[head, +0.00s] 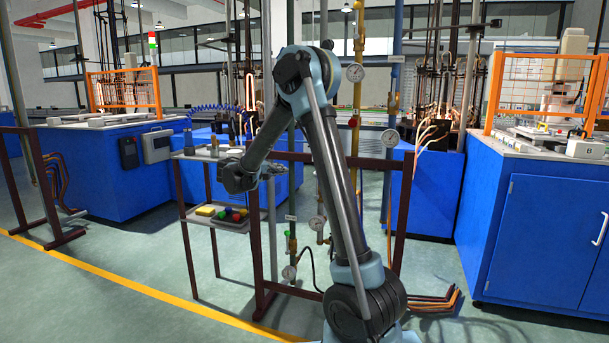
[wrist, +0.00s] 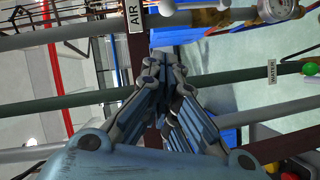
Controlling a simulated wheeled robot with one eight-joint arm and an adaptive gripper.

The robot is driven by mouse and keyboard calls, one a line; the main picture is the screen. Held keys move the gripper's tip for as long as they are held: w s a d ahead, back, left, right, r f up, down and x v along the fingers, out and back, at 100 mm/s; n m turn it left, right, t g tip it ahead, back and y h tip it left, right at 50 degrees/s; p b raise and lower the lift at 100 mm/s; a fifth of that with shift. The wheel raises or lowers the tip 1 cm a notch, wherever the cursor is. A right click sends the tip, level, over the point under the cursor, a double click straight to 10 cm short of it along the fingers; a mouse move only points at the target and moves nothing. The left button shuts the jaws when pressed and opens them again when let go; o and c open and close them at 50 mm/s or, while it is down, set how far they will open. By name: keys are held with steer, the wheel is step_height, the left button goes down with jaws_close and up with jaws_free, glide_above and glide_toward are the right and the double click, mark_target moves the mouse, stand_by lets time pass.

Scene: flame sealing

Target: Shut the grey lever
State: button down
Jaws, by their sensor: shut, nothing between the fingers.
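My gripper (head: 272,171) is shut and empty, in front of the pipe rack in the head view. In the wrist view its fingertips (wrist: 165,62) meet near the picture's middle. A grey rounded knob (wrist: 166,7), which looks like the grey lever's end, shows at the wrist view's top edge, beside the AIR label (wrist: 134,18). It stands apart from the fingertips, above them in that picture. In the head view I cannot make out the lever; my arm covers part of the rack.
A green knob (head: 291,236) sits near the WATER label (wrist: 271,72). Pressure gauges (head: 355,73) and a red knob (head: 352,123) are on neighbouring pipes. A small shelf (head: 217,222) stands left of the rack. Brown uprights (head: 402,210) frame the pipes.

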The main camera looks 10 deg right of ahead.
steer(key=shift+a, duration=0.15)
steer(key=s+d+x, duration=0.1)
steer(key=s+x, duration=0.1)
steer(key=x, duration=1.1)
steer(key=shift+d+f, duration=0.25)
steer(key=shift+f, duration=0.15)
steer(key=shift+s+d+r, duration=0.1)
steer(key=shift+s+d, duration=0.05)
steer(key=shift+s, duration=0.05)
steer(key=shift+s+d+m, duration=0.15)
steer(key=shift+d+m, duration=0.1)
steer(key=shift+m, duration=0.05)
